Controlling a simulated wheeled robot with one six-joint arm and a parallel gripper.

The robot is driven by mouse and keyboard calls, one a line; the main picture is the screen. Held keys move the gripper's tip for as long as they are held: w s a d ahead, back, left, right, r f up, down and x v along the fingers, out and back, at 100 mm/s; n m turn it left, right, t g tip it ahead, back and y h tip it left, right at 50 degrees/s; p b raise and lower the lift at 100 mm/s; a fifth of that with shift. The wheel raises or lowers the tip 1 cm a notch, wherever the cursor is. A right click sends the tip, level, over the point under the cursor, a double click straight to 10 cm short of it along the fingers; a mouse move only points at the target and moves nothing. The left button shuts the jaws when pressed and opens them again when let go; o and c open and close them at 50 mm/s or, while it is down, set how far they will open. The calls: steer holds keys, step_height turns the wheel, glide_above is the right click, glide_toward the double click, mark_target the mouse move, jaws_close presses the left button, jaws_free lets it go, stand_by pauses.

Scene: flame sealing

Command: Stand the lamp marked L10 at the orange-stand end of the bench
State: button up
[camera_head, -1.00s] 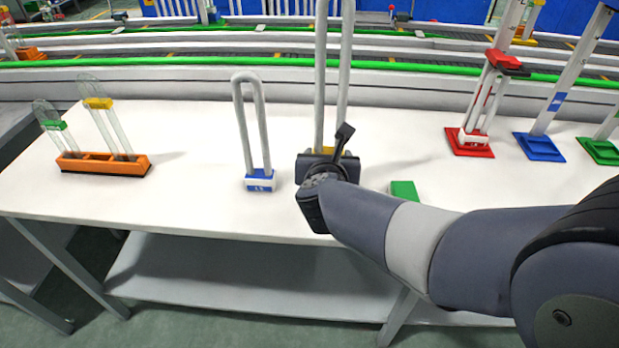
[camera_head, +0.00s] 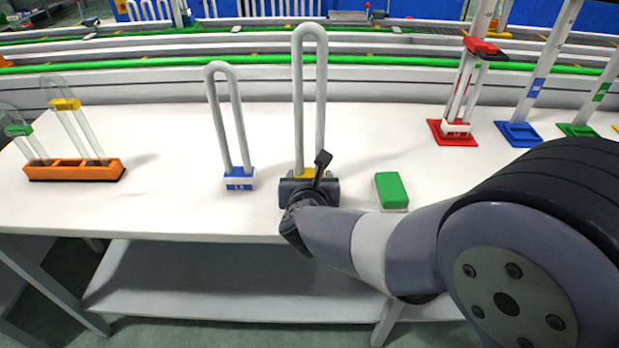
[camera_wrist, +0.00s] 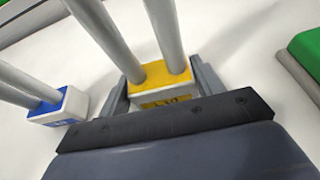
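The lamp marked L10 (camera_head: 298,110) is a tall white U-shaped tube on a white base with a yellow top. It is upright; its label shows in the wrist view (camera_wrist: 160,101). My gripper (camera_head: 309,187) is shut on its base, one finger along each side in the wrist view (camera_wrist: 160,88). I cannot tell whether the base touches the bench. The orange stand (camera_head: 72,173) is at the left end of the white bench (camera_head: 150,212), holding two clear U tubes, one with a green clip and one with a yellow clip.
A shorter blue-based lamp (camera_head: 239,180) stands close left of L10. A green block (camera_head: 391,190) lies to the right. Red (camera_head: 452,138), blue (camera_head: 518,133) and green stands are at the back right. The bench between the orange stand and blue-based lamp is clear.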

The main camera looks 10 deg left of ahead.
steer(key=o, duration=0.4)
steer(key=shift+r, duration=0.1)
steer(key=shift+r+p, duration=0.15)
steer(key=shift+p, duration=0.15)
steer(key=p+v, duration=0.2)
steer(key=v, duration=1)
steer(key=shift+s, duration=0.1)
